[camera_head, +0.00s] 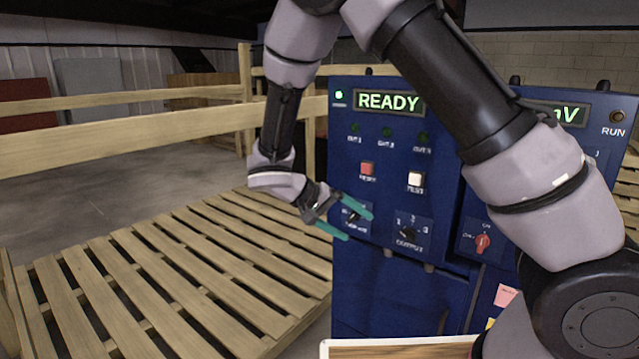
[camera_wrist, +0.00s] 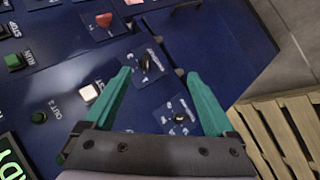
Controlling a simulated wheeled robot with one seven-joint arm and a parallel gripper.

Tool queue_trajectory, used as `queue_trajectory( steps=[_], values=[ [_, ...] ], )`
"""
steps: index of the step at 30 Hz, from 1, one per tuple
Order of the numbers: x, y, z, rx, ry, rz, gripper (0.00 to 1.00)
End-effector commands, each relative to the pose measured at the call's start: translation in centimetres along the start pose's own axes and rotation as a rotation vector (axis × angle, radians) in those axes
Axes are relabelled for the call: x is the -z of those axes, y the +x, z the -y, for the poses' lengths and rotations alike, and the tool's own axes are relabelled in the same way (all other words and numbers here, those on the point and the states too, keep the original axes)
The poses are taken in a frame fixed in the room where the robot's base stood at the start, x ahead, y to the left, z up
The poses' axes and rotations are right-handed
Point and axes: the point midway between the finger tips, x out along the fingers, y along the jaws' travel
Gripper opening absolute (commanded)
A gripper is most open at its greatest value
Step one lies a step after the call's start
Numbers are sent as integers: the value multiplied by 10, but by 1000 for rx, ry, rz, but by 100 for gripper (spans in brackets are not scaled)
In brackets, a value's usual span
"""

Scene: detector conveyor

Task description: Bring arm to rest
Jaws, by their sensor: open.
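My gripper (camera_head: 358,228) is open and empty, with two green fingers in front of a blue control cabinet (camera_head: 365,290). In the head view it points right and slightly down, close to the lower-left part of the panel. In the wrist view the fingers of my gripper (camera_wrist: 158,74) are spread. A small black knob (camera_wrist: 180,116) shows between them, and the output knob (camera_wrist: 147,62) lies near the left fingertip. I cannot tell whether a finger touches the panel. My arm reaches across the upper right and hides part of the cabinet.
The cabinet has a lit READY display (camera_head: 388,102), a red button (camera_head: 367,168), a white button (camera_head: 415,179) and a red switch (camera_head: 482,243). A wooden pallet (camera_head: 150,285) lies at left, below wooden rails (camera_head: 120,145). A wood-topped surface (camera_head: 400,350) shows at the bottom edge.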

Motion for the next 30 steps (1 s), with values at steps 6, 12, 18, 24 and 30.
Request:
queue_trajectory(
  steps=[6,12,18,24,30],
  values=[
    [0,3,-78,278,68,227,90],
    [-7,-4,-144,540,153,312,90],
    [-20,-16,-209,776,267,286,90],
    [-39,-32,-267,956,399,163,90],
    [-61,-47,-309,1044,518,-8,90]
  ],
)
